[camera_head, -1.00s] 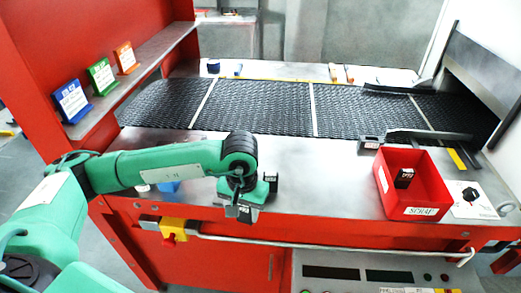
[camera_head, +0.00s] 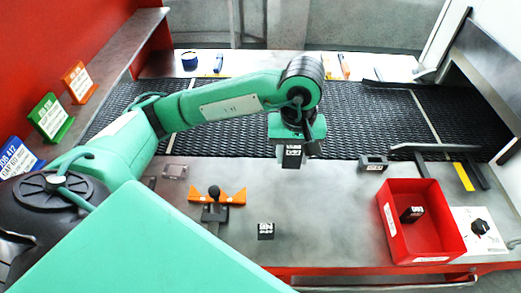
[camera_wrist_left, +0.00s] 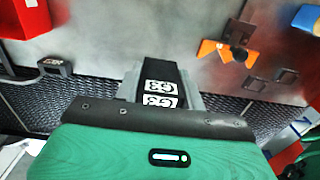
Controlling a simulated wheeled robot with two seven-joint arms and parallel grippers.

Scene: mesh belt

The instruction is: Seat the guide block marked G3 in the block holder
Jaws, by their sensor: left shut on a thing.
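The black guide block (camera_head: 292,157) is in my left gripper (camera_head: 292,147). In the left wrist view its two white labels read G3 (camera_wrist_left: 160,88), and the jaws are closed on its sides. The gripper hangs above the near edge of the belt, clear of the counter. A dark grey part with a pocket (camera_head: 373,163), which looks like the block holder, stands on the counter to the right of the gripper. It also shows at the left in the left wrist view (camera_wrist_left: 55,67), with nothing seen in it. My right gripper is not in view.
A labelled black block (camera_head: 266,231) stands on the counter. An orange fixture with a black knob (camera_head: 215,198) is left of it. A red bin (camera_head: 440,240) with a dark block (camera_head: 411,214) is at right. The black mesh belt (camera_head: 245,125) runs behind.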

